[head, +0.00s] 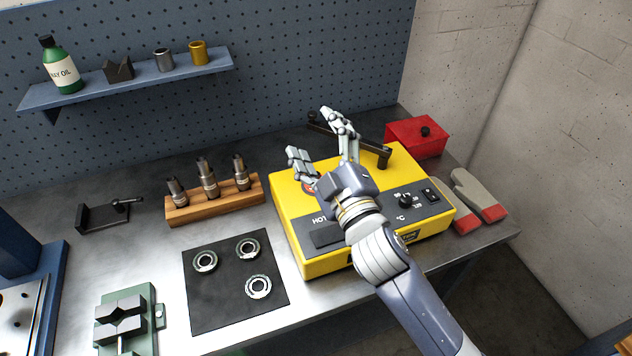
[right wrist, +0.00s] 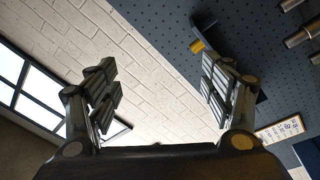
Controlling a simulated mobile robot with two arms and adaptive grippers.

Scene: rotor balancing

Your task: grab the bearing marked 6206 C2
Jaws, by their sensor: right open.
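Three ring-shaped bearings lie flat and apart on a black mat (head: 215,310) in the head view: one at the back left (head: 205,261), one at the back right (head: 248,249) and one nearer the front (head: 258,286). Their markings are too small to read, so I cannot tell which is 6206 C2. My right gripper (head: 322,133) is open and empty, above the yellow heater and to the right of the mat. In the right wrist view its two fingers (right wrist: 158,95) are spread with nothing between them. My left gripper is not in view.
The yellow heater (head: 290,225) stands right of the mat. A wooden block (head: 215,209) with several metal tools is behind the mat. A green vise (head: 150,310) is front left. A red box (head: 415,140) and gloves (head: 468,190) are at right. A shelf (head: 140,82) hangs behind.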

